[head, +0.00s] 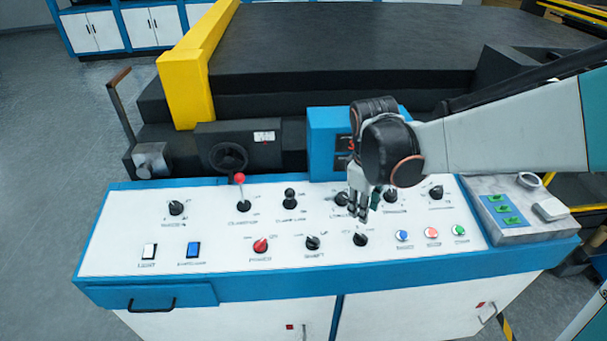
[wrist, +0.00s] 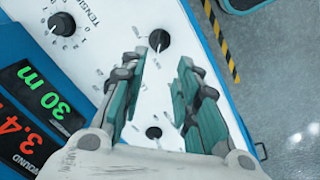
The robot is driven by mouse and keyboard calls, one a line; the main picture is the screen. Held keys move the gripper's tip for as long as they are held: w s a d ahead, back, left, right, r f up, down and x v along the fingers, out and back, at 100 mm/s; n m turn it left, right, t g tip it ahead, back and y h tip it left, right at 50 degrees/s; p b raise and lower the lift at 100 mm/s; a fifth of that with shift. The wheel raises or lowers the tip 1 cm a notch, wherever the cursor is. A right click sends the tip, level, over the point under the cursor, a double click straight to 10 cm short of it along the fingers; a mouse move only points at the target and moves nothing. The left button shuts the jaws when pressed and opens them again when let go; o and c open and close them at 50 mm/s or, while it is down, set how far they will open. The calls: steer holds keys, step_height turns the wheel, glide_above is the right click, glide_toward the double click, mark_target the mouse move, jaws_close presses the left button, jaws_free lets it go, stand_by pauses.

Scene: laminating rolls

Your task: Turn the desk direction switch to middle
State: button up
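My gripper (head: 362,205) hangs fingers down over the right half of the white control desk (head: 120,235). In the wrist view its two teal-padded fingers (wrist: 160,90) stand apart with nothing between them. Just in front of the fingers is a black knob (head: 360,239) in the front row; it appears not to be touched. In the wrist view one black knob (wrist: 159,40) lies just beyond the fingertips and another (wrist: 153,132) lies near the finger bases. Most labels are too small to read, so I cannot tell which knob is the direction switch or its setting.
A red-topped lever (head: 240,188) and a short black lever (head: 290,198) stand to the left. Several coloured buttons (head: 432,233) lie to the right. A blue-framed display (head: 322,145) rises behind my gripper. A tension knob (wrist: 62,22) shows beside it.

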mark_target(361, 235)
steer(key=f+b, duration=0.1)
steer(key=f, duration=0.3)
steer(key=f+b, duration=0.1)
steer(key=f, duration=0.3)
steer(key=w+d+f+b, duration=0.1)
steer(key=f, duration=0.2)
steer(key=shift+f, duration=0.4)
steer(key=shift+c, duration=0.5)
jaws_close()
